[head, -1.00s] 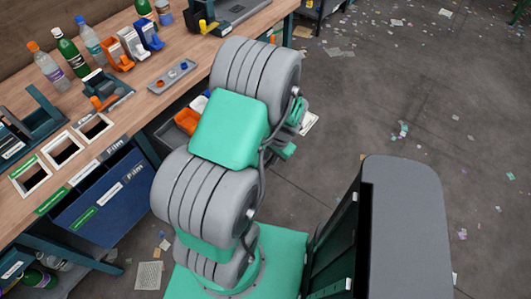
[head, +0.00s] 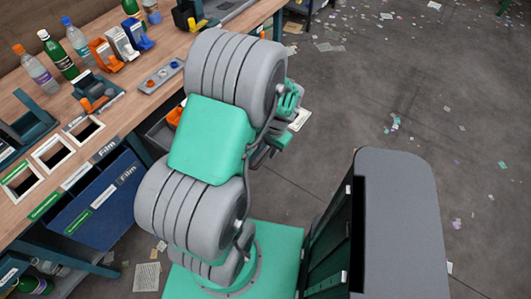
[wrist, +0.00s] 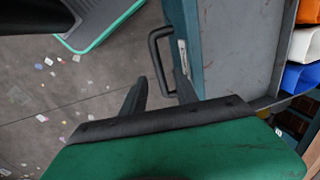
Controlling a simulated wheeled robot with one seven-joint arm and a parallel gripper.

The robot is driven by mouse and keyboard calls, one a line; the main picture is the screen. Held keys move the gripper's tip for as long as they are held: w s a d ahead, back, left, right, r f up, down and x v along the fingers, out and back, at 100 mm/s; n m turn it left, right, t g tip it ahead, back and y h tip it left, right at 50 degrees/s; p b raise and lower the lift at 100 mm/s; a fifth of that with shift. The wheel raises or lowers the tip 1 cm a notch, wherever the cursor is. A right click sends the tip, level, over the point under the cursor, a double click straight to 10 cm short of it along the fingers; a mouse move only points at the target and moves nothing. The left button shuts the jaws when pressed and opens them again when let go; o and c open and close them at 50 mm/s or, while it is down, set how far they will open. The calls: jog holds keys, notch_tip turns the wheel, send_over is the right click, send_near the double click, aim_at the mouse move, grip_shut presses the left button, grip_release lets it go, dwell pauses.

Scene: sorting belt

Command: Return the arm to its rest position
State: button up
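My arm stands folded in the middle of the head view, with its grey joints and green link (head: 212,140) beside the bench. My gripper (wrist: 162,76) shows in the wrist view as two dark fingers in front of a green palm. The fingers are apart and nothing is held between them. A dark loop handle (wrist: 154,52) on a teal-edged unit shows beyond the fingers; I cannot tell how far away it is. In the head view the gripper is mostly hidden behind my arm.
The wooden bench (head: 20,110) on the left carries bottles, coloured holders and a small grey tray (head: 161,77). A blue bin (head: 100,205) labelled Film sits under it. An orange item (head: 175,115) shows beside my arm. The floor at right is open, with scattered scraps.

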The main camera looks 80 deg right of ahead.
jog(key=r, duration=0.3)
jog(key=shift+s+a+r, duration=0.15)
jog(key=shift+s+r, duration=0.1)
jog(key=shift+s, duration=0.1)
jog(key=w+a+r+n, duration=0.3)
jog(key=w+r, duration=0.1)
jog(key=w, duration=0.4)
jog(key=w+a+r+n, duration=0.4)
jog(key=w, duration=0.5)
jog(key=w+a+r+n, duration=0.3)
jog(key=w+r, duration=0.1)
jog(key=w, duration=0.4)
jog(key=w+a+r+n, duration=0.2)
jog(key=a+n, duration=0.2)
jog(key=a, duration=0.5)
jog(key=w+a+r+n+t, duration=0.1)
jog(key=w+a+r+n, duration=0.1)
jog(key=a, duration=0.8)
jog(key=w+a+r+n, duration=0.2)
jog(key=a+r+n, duration=0.2)
jog(key=a+n, duration=0.3)
jog(key=a, duration=0.2)
jog(key=shift+w+a+r+t+y, duration=0.2)
jog(key=shift+a+t+y, duration=0.1)
jog(key=shift+a+y, duration=0.1)
